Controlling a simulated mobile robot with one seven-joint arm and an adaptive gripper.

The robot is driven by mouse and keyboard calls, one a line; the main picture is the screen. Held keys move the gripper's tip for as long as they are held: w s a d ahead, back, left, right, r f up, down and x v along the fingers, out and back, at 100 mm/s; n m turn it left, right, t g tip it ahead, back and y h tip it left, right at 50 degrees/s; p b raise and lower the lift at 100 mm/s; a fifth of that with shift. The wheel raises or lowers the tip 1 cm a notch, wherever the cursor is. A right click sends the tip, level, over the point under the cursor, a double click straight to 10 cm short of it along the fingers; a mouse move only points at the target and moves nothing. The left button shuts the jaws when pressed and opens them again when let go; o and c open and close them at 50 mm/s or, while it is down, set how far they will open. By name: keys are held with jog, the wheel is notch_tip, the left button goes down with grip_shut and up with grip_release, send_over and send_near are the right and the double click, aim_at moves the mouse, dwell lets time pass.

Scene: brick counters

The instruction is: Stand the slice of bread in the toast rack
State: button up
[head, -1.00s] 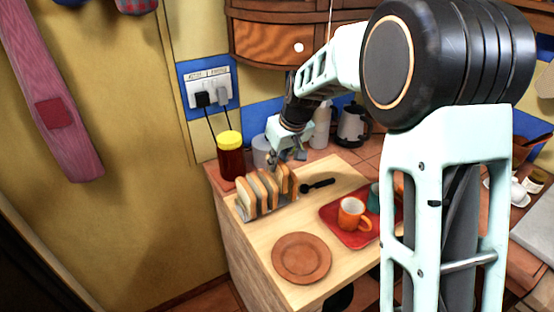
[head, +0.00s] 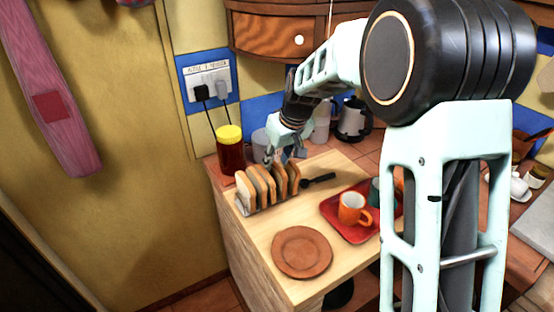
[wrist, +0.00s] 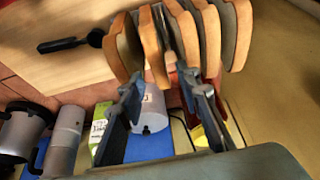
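Several slices of bread (head: 252,188) stand upright in a row in the toast rack (head: 240,209), at the back left of the wooden worktop. I cannot tell which slice is the task's own. The slices also show at the top of the wrist view (wrist: 239,30), where thin parts of the rack (wrist: 163,30) show between them. My gripper (head: 280,158) is just above and behind the far end of the row. In the wrist view its two fingertips (wrist: 160,84) are apart with nothing clearly held between them. Most of the rack's base is hidden by the bread.
A jar with a yellow lid (head: 230,150) stands behind the rack, near a grey canister (head: 260,143). A dark-handled utensil (head: 318,180) lies right of the bread. A red tray (head: 345,229) with mugs and a brown plate (head: 302,252) are nearer the front.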

jog(key=v, duration=1.2)
